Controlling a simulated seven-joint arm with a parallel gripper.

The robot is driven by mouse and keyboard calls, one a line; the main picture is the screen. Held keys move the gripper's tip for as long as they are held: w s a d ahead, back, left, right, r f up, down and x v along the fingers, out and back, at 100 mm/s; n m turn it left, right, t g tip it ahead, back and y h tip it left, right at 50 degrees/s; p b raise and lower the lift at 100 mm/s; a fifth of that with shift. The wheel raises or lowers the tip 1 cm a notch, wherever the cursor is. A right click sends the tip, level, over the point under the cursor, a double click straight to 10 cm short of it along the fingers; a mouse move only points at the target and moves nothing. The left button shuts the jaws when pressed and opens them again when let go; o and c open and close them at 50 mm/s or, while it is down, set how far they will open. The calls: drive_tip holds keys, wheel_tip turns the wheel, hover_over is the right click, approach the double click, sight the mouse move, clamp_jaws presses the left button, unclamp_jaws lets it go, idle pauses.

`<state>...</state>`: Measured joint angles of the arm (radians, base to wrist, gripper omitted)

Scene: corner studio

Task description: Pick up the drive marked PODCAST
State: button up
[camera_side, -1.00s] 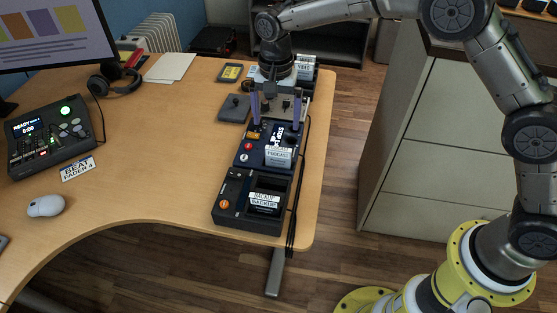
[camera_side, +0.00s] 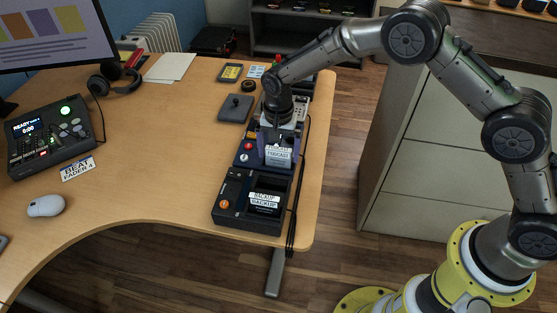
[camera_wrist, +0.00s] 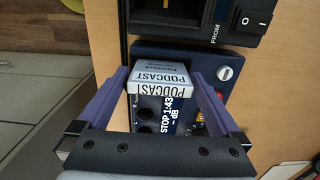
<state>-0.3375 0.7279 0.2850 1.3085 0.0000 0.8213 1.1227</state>
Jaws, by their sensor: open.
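The drive marked PODCAST (camera_side: 279,155) is a pale block with a white label, seated in a dark blue dock (camera_side: 243,157) on the desk. In the wrist view the drive (camera_wrist: 159,80) lies between my two purple fingers. My gripper (camera_side: 277,151) is open and low over the dock, with a finger on each side of the drive. The lower part of the drive is hidden in the dock.
A black dock with the BACKUP drive (camera_side: 264,199) stands just in front. Behind my gripper is another dock, partly hidden. A dark grey flat box (camera_side: 235,108) lies to the left. Cables (camera_side: 293,210) run along the desk's right edge. The desk's middle is clear.

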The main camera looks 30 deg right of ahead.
drive_tip(key=c, duration=1.2)
drive_tip(key=shift+r, duration=0.1)
